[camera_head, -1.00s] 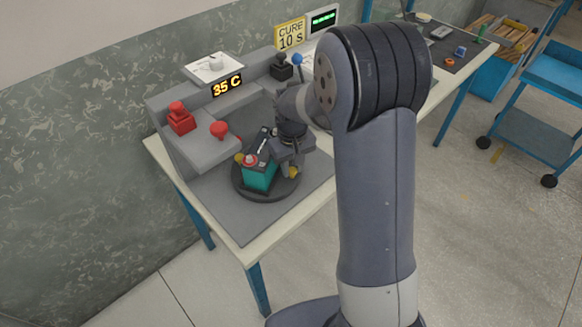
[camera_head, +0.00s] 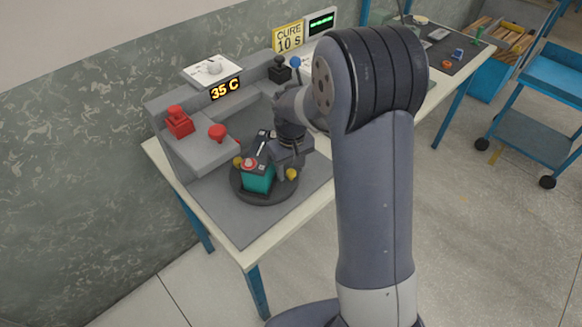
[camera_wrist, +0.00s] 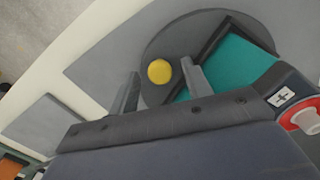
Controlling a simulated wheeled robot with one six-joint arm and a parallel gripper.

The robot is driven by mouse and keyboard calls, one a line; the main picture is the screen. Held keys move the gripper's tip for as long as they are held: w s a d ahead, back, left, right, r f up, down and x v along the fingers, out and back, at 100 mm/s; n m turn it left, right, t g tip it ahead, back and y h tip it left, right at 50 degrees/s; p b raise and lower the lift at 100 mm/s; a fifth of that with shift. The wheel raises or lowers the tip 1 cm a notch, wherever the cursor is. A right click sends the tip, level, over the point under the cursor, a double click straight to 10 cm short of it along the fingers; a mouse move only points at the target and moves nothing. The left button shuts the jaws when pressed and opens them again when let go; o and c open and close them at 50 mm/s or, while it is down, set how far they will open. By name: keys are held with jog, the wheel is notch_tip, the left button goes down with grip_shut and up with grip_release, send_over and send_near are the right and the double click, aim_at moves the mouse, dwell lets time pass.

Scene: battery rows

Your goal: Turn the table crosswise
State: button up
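The round dark turntable (camera_head: 264,197) sits on the grey mat of the workbench. A teal battery with a black top (camera_head: 257,180) stands on it, with a red cap (camera_head: 249,164) on one terminal. Yellow knobs are at the turntable's rim, one on the left (camera_head: 238,162) and one on the right (camera_head: 292,174). My gripper (camera_head: 283,171) points down at the right knob. In the wrist view, my open fingers (camera_wrist: 160,75) stand on either side of a yellow knob (camera_wrist: 159,71), with gaps visible. The battery (camera_wrist: 233,66) is right beside the right finger.
A grey fixture (camera_head: 202,152) with a red block (camera_head: 178,122) and a red button (camera_head: 217,131) stands behind left. A display reads 35 C (camera_head: 226,89), and a yellow sign reads CURE 10 S (camera_head: 288,37). A blue cart (camera_head: 552,75) stands at right. The mat's front is clear.

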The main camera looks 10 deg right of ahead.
jog(key=shift+r, duration=0.1)
notch_tip(320, 180, up, 11)
jog(key=shift+f, duration=0.2)
dwell(0.4)
